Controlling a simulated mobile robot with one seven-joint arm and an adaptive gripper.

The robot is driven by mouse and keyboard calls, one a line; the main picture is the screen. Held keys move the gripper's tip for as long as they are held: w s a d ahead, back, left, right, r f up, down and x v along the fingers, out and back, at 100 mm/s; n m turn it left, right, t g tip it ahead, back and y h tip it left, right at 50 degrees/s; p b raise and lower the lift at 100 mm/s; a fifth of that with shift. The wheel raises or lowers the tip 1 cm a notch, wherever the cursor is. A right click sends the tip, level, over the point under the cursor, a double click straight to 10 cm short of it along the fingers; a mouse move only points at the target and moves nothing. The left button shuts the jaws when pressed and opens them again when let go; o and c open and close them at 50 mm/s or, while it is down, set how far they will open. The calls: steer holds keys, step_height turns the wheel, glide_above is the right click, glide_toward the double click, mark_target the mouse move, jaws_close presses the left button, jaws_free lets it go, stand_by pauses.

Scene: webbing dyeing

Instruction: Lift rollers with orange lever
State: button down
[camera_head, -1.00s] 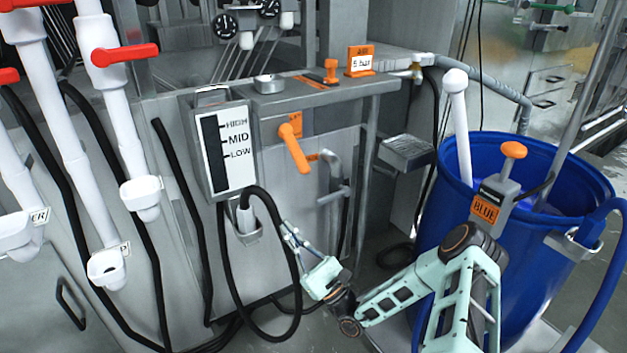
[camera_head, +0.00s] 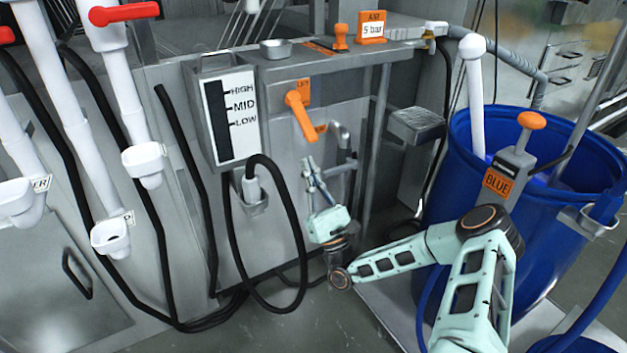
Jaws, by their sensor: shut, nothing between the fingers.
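The orange lever (camera_head: 300,115) is on the grey machine front, below an orange label with "LIFT"-like text. Its handle slants down and to the right. My gripper (camera_head: 312,165) is shut and empty, with its fingers pointing up. In the picture its tips are a little below the lever's lower end, and a gap shows between them. The depth between tips and lever is hard to judge. The rollers cannot be made out in this view.
A level gauge (camera_head: 230,118) marked HIGH, MID, LOW is left of the lever. A black hose (camera_head: 298,235) loops left of my gripper. Grey pipes (camera_head: 340,165) are just right of it. A blue barrel (camera_head: 450,190) stands at right. White pipes with red handles (camera_head: 125,12) are at left.

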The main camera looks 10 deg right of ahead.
mark_target(308, 141)
step_height(308, 141, up, 7)
steer(key=b, duration=0.1)
steer(key=shift+w+a, duration=0.15)
steer(key=shift+w, duration=0.2)
stand_by(0.4)
steer(key=shift+r+p, duration=0.15)
steer(key=shift+p, duration=0.2)
steer(key=shift+s+p, duration=0.1)
steer(key=shift+p, duration=0.2)
steer(key=shift+s+g, duration=0.1)
steer(key=shift+g, duration=0.2)
steer(key=shift+p, duration=0.3)
